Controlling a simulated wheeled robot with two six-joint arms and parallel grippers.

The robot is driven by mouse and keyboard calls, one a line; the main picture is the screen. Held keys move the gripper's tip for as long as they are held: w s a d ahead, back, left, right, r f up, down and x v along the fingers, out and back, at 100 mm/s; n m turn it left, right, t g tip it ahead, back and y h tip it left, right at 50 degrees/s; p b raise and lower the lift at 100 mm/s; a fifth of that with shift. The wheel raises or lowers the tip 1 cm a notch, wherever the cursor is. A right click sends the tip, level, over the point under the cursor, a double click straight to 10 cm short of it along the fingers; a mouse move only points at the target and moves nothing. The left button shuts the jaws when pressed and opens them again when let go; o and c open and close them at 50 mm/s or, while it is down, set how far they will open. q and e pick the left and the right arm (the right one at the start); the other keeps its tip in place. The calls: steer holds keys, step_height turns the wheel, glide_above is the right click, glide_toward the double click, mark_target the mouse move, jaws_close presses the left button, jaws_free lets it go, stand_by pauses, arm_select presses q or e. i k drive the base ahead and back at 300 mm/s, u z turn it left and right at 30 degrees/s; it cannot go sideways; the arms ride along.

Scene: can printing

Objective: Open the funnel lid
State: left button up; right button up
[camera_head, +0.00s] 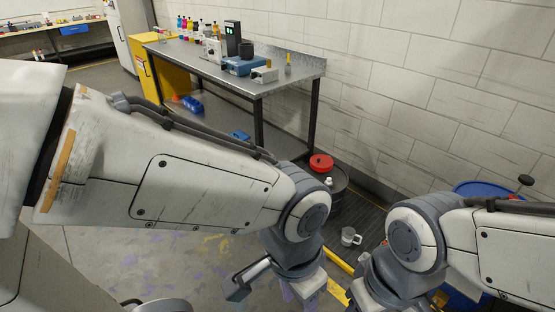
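A round red lid-like piece (321,162) sits on top of a dark drum (340,184) by the wall, beyond my arms. I cannot tell for certain whether it is the funnel lid. A blue drum (482,189) stands at the right, mostly behind my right arm, with a black knob on a thin rod (525,180) above it. My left gripper (262,285) points down at the bottom middle, apart from both drums. My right gripper (362,294) is at the bottom edge, right of it. The bottom edge cuts off both, so their openings are unclear.
A clear mug (350,236) stands on the dark grated floor platform (372,212), which has a yellow edge (339,262). A metal workbench (215,72) with bottles and devices stands along the wall. A yellow cabinet (147,75) is at its left end. Open floor lies left of the platform.

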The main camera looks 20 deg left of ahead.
mark_target(318, 161)
steer(key=u, duration=0.5)
steer(key=i, duration=0.75)
steer(key=u, duration=0.5)
steer(key=i, duration=1.4)
steer(key=z, duration=0.5)
steer(key=i, duration=0.85)
steer(key=z, duration=0.35)
